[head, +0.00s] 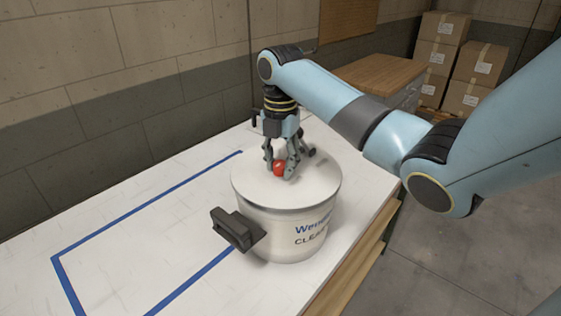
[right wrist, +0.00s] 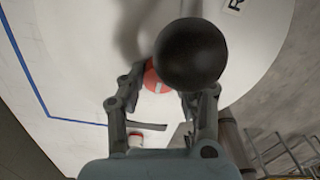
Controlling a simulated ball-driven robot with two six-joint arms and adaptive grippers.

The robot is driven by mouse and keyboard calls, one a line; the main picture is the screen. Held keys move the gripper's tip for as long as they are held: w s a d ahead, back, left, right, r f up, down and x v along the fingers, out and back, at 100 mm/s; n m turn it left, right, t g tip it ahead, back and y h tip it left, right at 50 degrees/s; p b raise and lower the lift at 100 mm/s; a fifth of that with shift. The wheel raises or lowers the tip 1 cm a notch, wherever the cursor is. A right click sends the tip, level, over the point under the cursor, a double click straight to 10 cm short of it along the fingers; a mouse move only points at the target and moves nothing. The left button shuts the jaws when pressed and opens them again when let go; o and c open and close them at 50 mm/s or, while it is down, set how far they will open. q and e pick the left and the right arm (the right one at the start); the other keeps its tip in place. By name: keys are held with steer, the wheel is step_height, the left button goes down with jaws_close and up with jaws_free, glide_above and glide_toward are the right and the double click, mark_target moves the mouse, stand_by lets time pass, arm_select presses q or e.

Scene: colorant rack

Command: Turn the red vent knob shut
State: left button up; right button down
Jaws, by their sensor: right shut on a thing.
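The red vent knob (head: 279,167) sits on the pale lid (head: 255,186) of a large pot (head: 270,232). In the right wrist view the knob (right wrist: 152,77) is partly hidden behind a black ball; a pale mark shows on its face. My right gripper (head: 279,170) points down at the lid with its fingers on either side of the red knob, shut on it. In the right wrist view the fingers of the gripper (right wrist: 160,88) flank the knob. My left gripper is not in view.
The black ball (right wrist: 190,53) stands close beside the knob. A dark handle (head: 233,228) sticks out from the pot's front left. Blue tape (head: 150,205) outlines a clear area on the white table (head: 130,230). Cardboard boxes (head: 440,58) and a wooden-topped cabinet (head: 376,72) stand behind.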

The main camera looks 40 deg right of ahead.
steer(key=shift+m, duration=0.3)
steer(key=m, duration=0.8)
steer(key=shift+m, duration=0.4)
steer(key=m, duration=0.4)
steer(key=shift+m, duration=2.2)
steer(key=c, duration=0.9)
jaws_free()
steer(key=shift+c, duration=0.2)
